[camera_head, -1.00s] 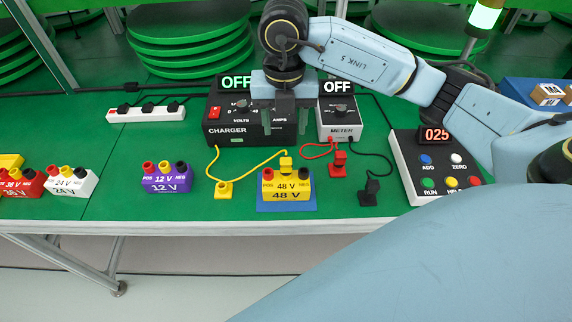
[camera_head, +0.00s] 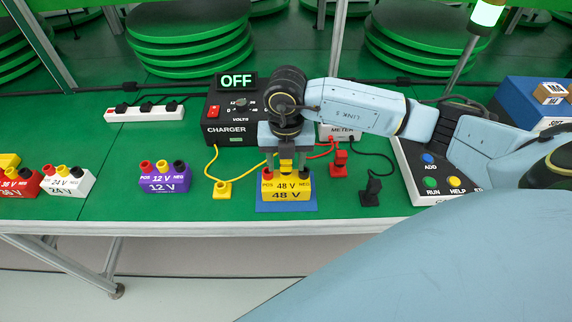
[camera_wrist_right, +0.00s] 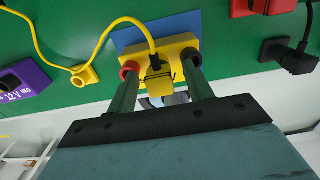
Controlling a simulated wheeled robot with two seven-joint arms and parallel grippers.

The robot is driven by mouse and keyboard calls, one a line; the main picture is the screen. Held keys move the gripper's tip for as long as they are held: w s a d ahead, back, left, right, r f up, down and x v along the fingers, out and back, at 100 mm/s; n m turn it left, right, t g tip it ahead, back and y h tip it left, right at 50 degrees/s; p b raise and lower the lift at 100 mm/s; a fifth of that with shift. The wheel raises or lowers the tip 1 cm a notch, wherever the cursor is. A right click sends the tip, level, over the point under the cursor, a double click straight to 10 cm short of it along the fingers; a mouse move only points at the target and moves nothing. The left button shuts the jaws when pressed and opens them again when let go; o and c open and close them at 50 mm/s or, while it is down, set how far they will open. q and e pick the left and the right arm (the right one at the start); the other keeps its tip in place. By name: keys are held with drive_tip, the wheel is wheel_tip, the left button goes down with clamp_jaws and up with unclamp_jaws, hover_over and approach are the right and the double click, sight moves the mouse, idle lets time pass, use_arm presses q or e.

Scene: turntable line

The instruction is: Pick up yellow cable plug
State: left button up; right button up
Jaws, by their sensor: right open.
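The yellow cable plug (camera_head: 286,165) stands in the middle socket on top of the yellow 48 V block (camera_head: 287,194). In the right wrist view the yellow plug (camera_wrist_right: 159,82) has a yellow cable running up and left from it. My right gripper (camera_head: 286,170) is open and points down over the block. Its two fingers are on either side of the plug, with gaps visible in the right wrist view (camera_wrist_right: 163,75). My right arm hides most of the meter. My left gripper is not in view.
The block sits on a blue pad (camera_head: 260,208). An empty yellow holder (camera_head: 222,190) is at left, with the purple 12 V block (camera_head: 165,182) farther left. Red (camera_head: 338,165) and black (camera_head: 371,190) plugs stand at right. The charger (camera_head: 226,128) is behind.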

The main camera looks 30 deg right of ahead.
drive_tip(key=c, duration=0.7)
drive_tip(key=shift+c, duration=1.2)
drive_tip(key=shift+r, duration=0.55)
wheel_tip(320, 180, up, 8)
drive_tip(key=shift+f+p, duration=0.15)
drive_tip(key=shift+p, duration=0.45)
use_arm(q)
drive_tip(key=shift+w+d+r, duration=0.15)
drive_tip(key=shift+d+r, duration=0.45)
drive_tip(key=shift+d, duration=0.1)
use_arm(e)
drive_tip(key=shift+r, duration=0.7)
